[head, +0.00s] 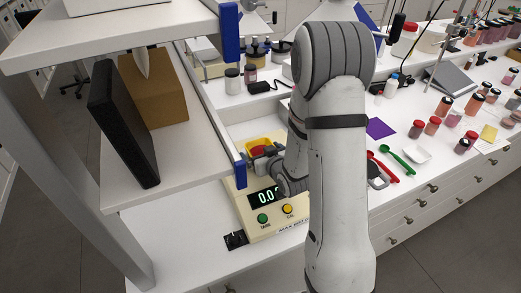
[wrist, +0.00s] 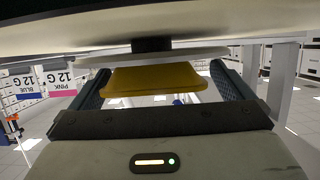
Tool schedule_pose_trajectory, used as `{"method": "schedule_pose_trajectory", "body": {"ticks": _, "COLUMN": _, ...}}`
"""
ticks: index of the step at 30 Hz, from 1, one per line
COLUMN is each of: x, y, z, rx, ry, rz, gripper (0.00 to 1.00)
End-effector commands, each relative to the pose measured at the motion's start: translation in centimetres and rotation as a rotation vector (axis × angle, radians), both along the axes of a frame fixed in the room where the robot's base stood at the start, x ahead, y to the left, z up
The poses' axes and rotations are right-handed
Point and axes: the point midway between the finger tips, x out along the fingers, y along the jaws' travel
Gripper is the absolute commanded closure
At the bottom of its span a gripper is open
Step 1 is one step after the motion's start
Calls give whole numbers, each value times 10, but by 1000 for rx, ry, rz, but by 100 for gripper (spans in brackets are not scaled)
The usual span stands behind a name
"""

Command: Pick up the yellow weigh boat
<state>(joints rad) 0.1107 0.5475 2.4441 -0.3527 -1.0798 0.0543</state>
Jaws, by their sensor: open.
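The yellow weigh boat (head: 254,142) is on the balance (head: 284,222), behind its display. A red patch shows just in front of it in the head view, and I cannot tell whether it is inside the boat. In the wrist view, which appears upside down, the boat (wrist: 155,78) is against the round pale pan (wrist: 150,58). My gripper (head: 262,156) is open, with one finger on each side of the boat. Gaps show between the boat and both fingers (wrist: 162,86). My arm hides part of the balance in the head view.
A white shelf unit (head: 190,160) with a brown box (head: 155,88) and black panel (head: 122,122) stands close on the left. Jars (head: 432,125), red and green spoons (head: 383,167) and a white weigh boat (head: 417,154) lie to the right. Jars (head: 232,79) also stand behind.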

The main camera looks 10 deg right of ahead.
Motion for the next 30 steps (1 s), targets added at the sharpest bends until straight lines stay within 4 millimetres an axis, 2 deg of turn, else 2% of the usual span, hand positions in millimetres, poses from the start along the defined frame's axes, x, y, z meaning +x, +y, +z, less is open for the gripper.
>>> {"method": "schedule_pose_trajectory", "body": {"ticks": 3, "x": 0, "y": -4, "z": 0, "rx": 0, "ry": 0, "rz": -9, "gripper": 1}}
{"method": "schedule_pose_trajectory", "body": {"ticks": 21, "x": 0, "y": -10, "z": 0, "rx": 0, "ry": 0, "rz": -19, "gripper": 49}}
{"method": "schedule_pose_trajectory", "body": {"ticks": 30, "x": 0, "y": -10, "z": 3, "rx": 1, "ry": -1, "rz": -19, "gripper": 49}}
